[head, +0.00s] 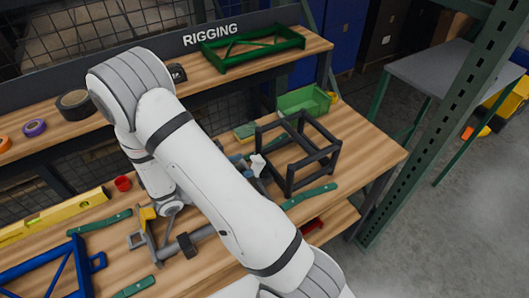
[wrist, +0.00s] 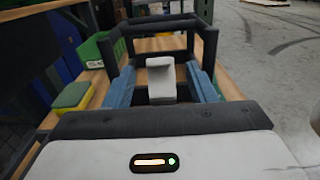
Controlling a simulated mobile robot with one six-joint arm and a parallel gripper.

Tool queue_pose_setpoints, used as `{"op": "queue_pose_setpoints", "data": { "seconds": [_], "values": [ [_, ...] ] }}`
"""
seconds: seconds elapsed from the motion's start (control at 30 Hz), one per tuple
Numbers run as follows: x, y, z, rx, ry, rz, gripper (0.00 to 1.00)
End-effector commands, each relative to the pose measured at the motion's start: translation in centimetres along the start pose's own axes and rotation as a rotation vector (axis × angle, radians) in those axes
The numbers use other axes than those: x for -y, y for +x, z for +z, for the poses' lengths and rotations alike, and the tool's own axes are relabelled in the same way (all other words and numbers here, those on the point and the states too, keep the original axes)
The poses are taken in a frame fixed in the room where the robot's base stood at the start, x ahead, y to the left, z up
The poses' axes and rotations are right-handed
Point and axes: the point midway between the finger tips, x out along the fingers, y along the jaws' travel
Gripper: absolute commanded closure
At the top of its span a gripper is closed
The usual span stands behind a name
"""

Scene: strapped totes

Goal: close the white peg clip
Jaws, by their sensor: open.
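The white peg clip (wrist: 161,80) stands between the two blue fingers of my gripper (wrist: 160,68) in the wrist view. The fingers are spread, with a gap on each side of the clip. In the head view the white clip (head: 257,165) is a small pale shape at the left side of the black cube frame (head: 318,133). The black frame (wrist: 160,24) rises just beyond the clip in the wrist view. My arm hides most of the gripper in the head view. Whether the clip's parts are apart or together is too small to tell.
A green bin (head: 304,101) stands behind the frame, and a green and yellow sponge (wrist: 72,95) lies left of my gripper. The bench's right end (head: 375,150) is clear.

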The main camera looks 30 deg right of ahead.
Motion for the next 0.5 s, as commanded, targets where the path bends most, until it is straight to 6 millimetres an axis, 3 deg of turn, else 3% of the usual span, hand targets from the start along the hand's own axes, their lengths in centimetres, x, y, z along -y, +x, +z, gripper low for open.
{"op": "queue_pose_setpoints", "data": {
  "seconds": [0.17, 0.5],
  "values": [
    [-0.2, 1.2, 0.0, 0.011, -0.01, 0.011, 0.49],
    [-0.1, 6.2, 0.1, 0.01, -0.009, 0.008, 0.49]
  ]
}}
